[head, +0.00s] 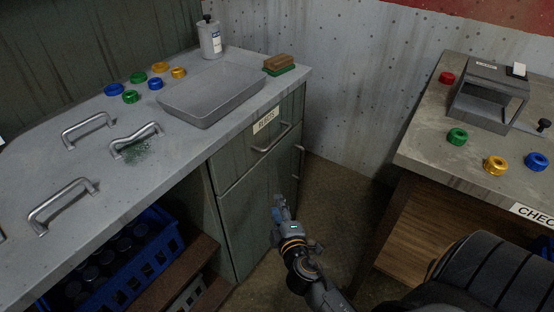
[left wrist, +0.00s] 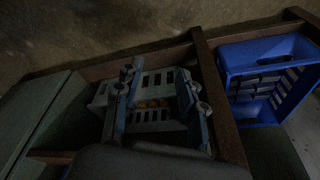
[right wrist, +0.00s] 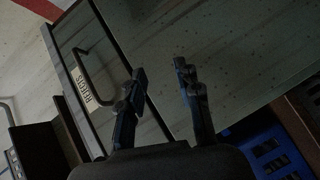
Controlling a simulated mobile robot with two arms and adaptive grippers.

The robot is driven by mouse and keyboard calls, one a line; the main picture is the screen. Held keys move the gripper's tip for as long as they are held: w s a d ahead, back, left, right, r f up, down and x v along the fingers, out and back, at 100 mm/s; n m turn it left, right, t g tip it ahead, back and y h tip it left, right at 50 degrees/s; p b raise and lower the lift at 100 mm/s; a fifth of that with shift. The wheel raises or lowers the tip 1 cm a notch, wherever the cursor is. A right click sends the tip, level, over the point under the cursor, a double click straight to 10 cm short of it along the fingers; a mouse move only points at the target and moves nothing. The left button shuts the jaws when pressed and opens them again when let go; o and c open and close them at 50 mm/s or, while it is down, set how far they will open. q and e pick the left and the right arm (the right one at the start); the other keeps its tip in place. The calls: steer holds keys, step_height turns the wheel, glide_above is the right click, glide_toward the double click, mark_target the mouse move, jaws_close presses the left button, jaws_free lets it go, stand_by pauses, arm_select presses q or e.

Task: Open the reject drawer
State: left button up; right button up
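The reject drawer (head: 240,160) is the top drawer of the green cabinet under the grey counter. Its front looks flush with the cabinet, so it appears shut. It has a white label and a metal bar handle (head: 272,139). The right wrist view shows the drawer front (right wrist: 115,45) and the dark curved handle (right wrist: 92,72) left of the fingers. My right gripper (head: 283,207) is below and in front of the handle, apart from it. Its fingers (right wrist: 160,80) are spread and empty. My left gripper (left wrist: 158,80) is open and empty, facing the under-counter shelf; the head view does not show it.
A grey tray (head: 192,118), coloured rings and a bottle (head: 210,38) stand on the counter. A blue crate (head: 115,265) is below it. Right stands a second table (head: 425,150) with a grey device (head: 487,98). The floor between (head: 335,185) is clear.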

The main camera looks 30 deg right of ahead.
mark_target(277, 139)
step_height(277, 139, up, 12)
steer(key=d+f+t+h+b, duration=0.1)
steer(key=d+t+h+b, duration=0.1)
steer(key=d+t+h, duration=0.1)
steer(key=shift+n, duration=0.4)
steer(key=shift+a+p+x, duration=0.2)
steer(key=shift+p+x, duration=1)
steer(key=shift+x, duration=5.45)
arm_select(q)
steer(key=f, duration=0.4)
steer(key=shift+s, duration=0.25)
arm_select(e)
steer(key=shift+r, duration=0.15)
steer(key=shift+c, duration=0.2)
jaws_close()
